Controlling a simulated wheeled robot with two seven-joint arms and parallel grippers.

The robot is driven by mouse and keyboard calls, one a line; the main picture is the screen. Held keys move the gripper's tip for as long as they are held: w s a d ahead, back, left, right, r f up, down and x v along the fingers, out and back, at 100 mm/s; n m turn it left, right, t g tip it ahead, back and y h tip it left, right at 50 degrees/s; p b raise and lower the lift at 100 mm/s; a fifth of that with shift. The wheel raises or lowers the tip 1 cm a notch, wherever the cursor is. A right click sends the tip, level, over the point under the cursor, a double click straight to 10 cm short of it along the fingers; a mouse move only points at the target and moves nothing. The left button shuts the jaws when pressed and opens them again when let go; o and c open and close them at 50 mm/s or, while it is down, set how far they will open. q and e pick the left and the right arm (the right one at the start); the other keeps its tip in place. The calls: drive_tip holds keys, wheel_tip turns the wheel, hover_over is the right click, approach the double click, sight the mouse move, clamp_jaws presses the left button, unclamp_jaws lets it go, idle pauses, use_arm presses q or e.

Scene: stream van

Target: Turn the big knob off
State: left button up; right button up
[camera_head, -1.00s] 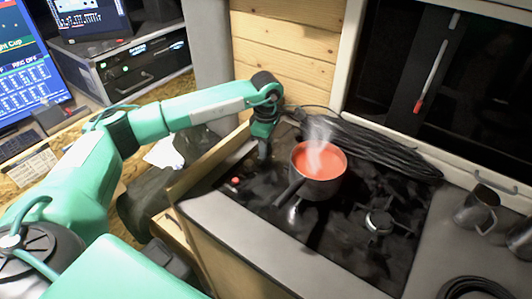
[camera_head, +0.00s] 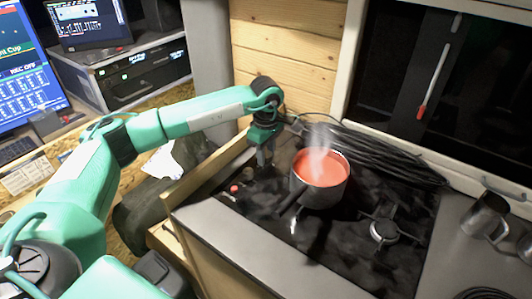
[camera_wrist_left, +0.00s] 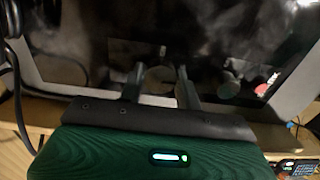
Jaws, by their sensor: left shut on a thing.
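The stove is a glossy black hob (camera_head: 335,235). My left gripper (camera_head: 265,160) points down at the hob's back left part, left of the pot. In the left wrist view its fingers (camera_wrist_left: 160,82) stand on both sides of a dark round knob (camera_wrist_left: 160,76), the big knob, and are shut on it. The fingers hide much of the knob, and its turned position cannot be read. A small red knob (camera_head: 234,189) sits nearer the hob's front left; it also shows in the left wrist view (camera_wrist_left: 268,84). My right gripper is out of view.
A dark pot (camera_head: 320,190) of steaming red liquid stands close to the right of my left gripper, its handle pointing front left. Black cables (camera_head: 380,150) lie behind it. A bare burner (camera_head: 384,231) is front right. Metal mugs (camera_head: 486,215) stand at the right.

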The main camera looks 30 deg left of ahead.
sight(266, 154)
use_arm(q)
drive_tip(key=o, duration=1)
drive_tip(key=shift+r, duration=0.1)
drive_tip(key=shift+c, duration=0.2)
drive_tip(key=shift+r, duration=0.1)
drive_tip(key=shift+r, duration=0.3)
wheel_tip(266, 154, up, 13)
drive_tip(key=b, duration=0.2)
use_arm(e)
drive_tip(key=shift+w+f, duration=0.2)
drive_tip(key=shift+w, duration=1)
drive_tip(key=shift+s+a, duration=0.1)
